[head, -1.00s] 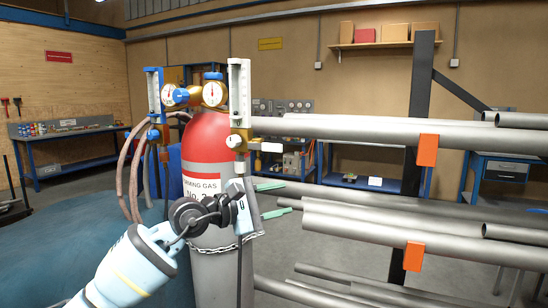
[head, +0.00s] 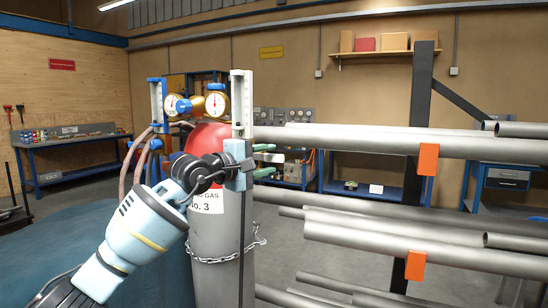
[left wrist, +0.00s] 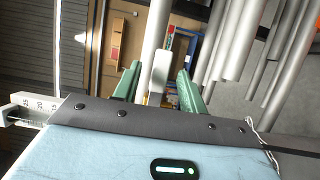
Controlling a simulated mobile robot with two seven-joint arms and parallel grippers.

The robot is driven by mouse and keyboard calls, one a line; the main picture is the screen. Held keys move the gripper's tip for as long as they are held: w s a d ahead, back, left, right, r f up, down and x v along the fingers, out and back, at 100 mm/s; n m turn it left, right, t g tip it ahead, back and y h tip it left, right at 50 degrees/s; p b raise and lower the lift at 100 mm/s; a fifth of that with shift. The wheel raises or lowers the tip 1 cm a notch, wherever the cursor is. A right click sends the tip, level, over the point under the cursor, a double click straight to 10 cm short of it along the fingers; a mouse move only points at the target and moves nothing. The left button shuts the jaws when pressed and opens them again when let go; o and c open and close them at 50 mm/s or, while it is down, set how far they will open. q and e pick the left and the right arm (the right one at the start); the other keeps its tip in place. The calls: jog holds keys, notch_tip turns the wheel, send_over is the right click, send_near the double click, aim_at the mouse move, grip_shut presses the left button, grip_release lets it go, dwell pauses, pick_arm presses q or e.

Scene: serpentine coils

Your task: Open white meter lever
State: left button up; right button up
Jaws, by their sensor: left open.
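The red and grey gas cylinder (head: 207,225), its label partly covered by my arm, carries a brass regulator with two gauges (head: 215,103). The white meter (head: 241,98) stands upright at its right, the blue meter (head: 157,98) at its left. My left gripper (head: 267,159) is at the white meter's lower end, with green fingers pointing right. In the left wrist view the white lever (left wrist: 160,70) lies between the open fingers (left wrist: 158,88), with a gap on each side. The valve body is hidden behind my wrist. My right gripper is not seen.
A rack of grey pipes (head: 370,143) with orange stops (head: 428,159) stands close to the right of my gripper. A chain (head: 225,259) hangs around the cylinder. Workbenches (head: 70,150) line the back wall, with open floor before them.

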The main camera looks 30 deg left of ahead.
aim_at(273, 159)
pick_arm(q)
jog(key=shift+x, duration=1.6)
grip_shut()
